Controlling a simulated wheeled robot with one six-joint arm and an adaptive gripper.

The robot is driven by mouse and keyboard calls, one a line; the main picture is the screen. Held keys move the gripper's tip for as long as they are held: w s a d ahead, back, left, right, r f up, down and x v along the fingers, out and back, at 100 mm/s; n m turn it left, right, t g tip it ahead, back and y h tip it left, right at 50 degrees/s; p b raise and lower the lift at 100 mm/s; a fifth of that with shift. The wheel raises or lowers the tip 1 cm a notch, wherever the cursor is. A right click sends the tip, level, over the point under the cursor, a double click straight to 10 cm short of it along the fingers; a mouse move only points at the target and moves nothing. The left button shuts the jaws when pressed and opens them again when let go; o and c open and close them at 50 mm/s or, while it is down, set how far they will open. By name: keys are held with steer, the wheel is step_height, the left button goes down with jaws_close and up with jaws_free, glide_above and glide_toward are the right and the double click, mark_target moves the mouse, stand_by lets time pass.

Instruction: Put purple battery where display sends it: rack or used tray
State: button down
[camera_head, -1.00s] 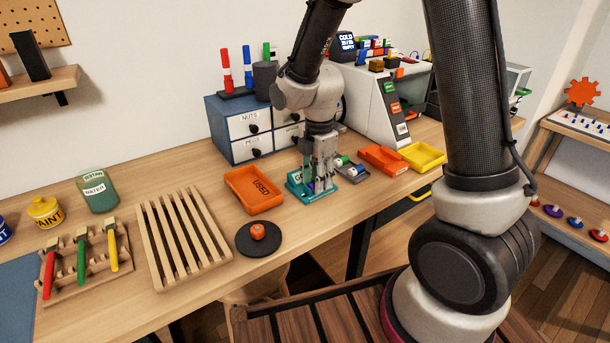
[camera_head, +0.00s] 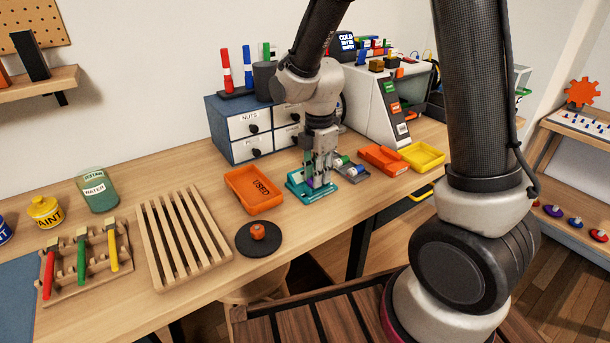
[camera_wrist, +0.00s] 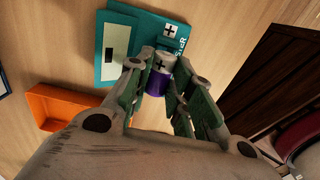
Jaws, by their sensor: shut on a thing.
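The purple battery (camera_wrist: 157,83) has a silver top with a plus mark in the wrist view. My gripper (camera_wrist: 166,84) is shut on it, with one finger on each side. In the head view my gripper (camera_head: 319,180) is over the teal device (camera_head: 322,193). The device also shows in the wrist view (camera_wrist: 102,62), with a pale panel (camera_wrist: 116,41) on which I can read no words. I cannot tell whether the battery touches it. The orange used tray (camera_head: 262,209) stands to its left. A grey holder (camera_head: 350,177) with batteries is to its right, partly hidden.
An orange tray (camera_head: 383,160) and a yellow tray (camera_head: 423,156) stand to the right. Drawers (camera_head: 245,139) and a printer (camera_head: 383,105) are behind. A dark round disc (camera_head: 259,246) with an orange knob and a slatted wooden rack (camera_head: 183,238) lie to the left.

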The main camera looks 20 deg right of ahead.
steer(key=shift+r, duration=2.65)
